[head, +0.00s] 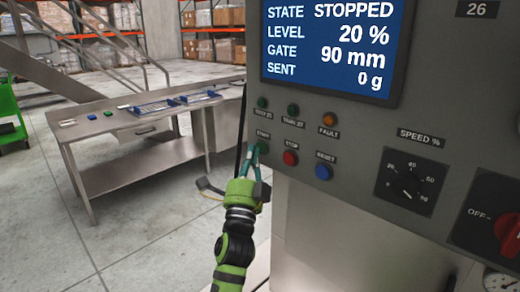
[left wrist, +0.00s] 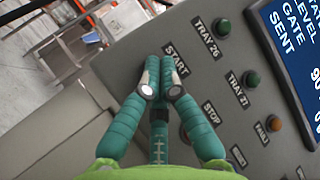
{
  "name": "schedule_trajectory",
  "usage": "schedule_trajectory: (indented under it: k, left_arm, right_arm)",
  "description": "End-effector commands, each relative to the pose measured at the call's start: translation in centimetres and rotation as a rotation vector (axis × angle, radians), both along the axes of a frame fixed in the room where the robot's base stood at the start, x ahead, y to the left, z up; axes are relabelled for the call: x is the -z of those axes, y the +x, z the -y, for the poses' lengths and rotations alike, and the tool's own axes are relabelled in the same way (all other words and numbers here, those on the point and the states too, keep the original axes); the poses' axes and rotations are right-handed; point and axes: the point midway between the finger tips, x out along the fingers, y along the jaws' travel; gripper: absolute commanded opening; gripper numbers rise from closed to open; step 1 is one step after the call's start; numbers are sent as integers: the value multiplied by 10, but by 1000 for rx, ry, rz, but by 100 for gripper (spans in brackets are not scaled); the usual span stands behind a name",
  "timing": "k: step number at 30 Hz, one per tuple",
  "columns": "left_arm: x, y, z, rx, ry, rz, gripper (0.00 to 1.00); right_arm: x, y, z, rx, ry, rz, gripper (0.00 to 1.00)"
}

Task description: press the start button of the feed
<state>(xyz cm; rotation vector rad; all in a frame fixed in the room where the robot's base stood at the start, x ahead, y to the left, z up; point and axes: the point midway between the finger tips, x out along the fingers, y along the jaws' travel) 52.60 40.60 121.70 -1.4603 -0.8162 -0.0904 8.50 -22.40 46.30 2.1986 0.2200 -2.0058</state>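The green start button (head: 263,147) sits under its START label on the grey control panel (head: 400,135). My left gripper (head: 252,150) is at the panel with its teal fingertips close beside this button; I cannot tell whether they touch it. In the left wrist view the fingertips (left wrist: 161,62) are together beside the START label (left wrist: 177,58), with nothing seen between them, and they hide the button. The screen (head: 335,45) reads STATE STOPPED, level 20 %, gate 90 mm, sent 0 g. My right gripper is not in view.
The red stop button (head: 290,158) and blue reset button (head: 323,172) are right of start. Two green tray lamps or buttons (head: 293,110) and an orange fault lamp (head: 329,120) are above. A speed knob (head: 408,187) and red switch (head: 508,233) are farther right. A steel table (head: 130,125) stands left.

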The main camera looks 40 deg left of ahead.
Motion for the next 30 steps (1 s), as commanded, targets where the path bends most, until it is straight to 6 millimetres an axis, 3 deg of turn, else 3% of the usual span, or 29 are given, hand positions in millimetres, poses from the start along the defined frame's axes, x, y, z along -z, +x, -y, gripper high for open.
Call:
schedule_trajectory:
  k: [30]
  left_arm:
    - [0,8,1,-1,1,0,0]
  right_arm:
    - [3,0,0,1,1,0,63]
